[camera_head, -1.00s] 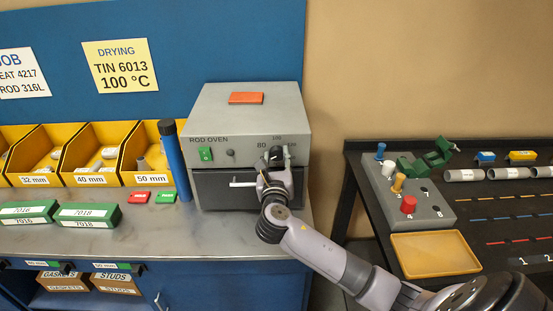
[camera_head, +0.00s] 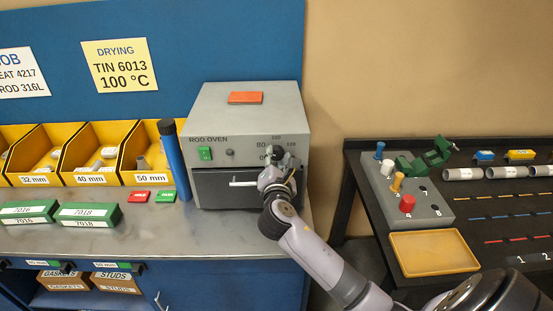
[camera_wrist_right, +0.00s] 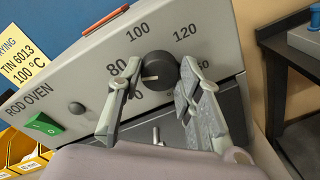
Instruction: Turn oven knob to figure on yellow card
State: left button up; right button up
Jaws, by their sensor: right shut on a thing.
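The grey rod oven (camera_head: 245,115) stands on the bench. Its dark round knob (camera_wrist_right: 160,70) sits on the front panel among printed figures; 80, 100 and 120 read clearly in the right wrist view. A pale mark on the knob points left, roughly towards the 80 side. My right gripper (camera_wrist_right: 158,80) has one finger on each side of the knob and is shut on it; it also shows in front of the oven in the head view (camera_head: 275,162). The yellow card (camera_head: 119,66) on the blue wall reads DRYING, TIN 6013, 100 °C. My left gripper is out of view.
The oven door handle (camera_head: 243,184) lies just below my right gripper. A green switch (camera_wrist_right: 44,124) is left on the panel. A blue tube (camera_head: 175,160) stands left of the oven. A black table (camera_head: 465,210) is at the right.

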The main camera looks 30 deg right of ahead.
jog(key=m+b, duration=0.1)
jog(key=m, duration=0.5)
jog(key=shift+d+f+y, duration=0.1)
jog(key=shift+y, duration=0.2)
jog(key=m+b, duration=0.1)
jog(key=m, duration=0.2)
jog(key=shift+s+t, duration=0.1)
jog(key=shift+t, duration=0.2)
jog(key=shift+f+m+y+b, duration=0.1)
jog(key=shift+m+y+b, duration=0.25)
jog(key=shift+m, duration=1.45)
jog(key=o, duration=1.2)
jog(key=shift+c, duration=0.2)
jog(key=v, duration=1.2)
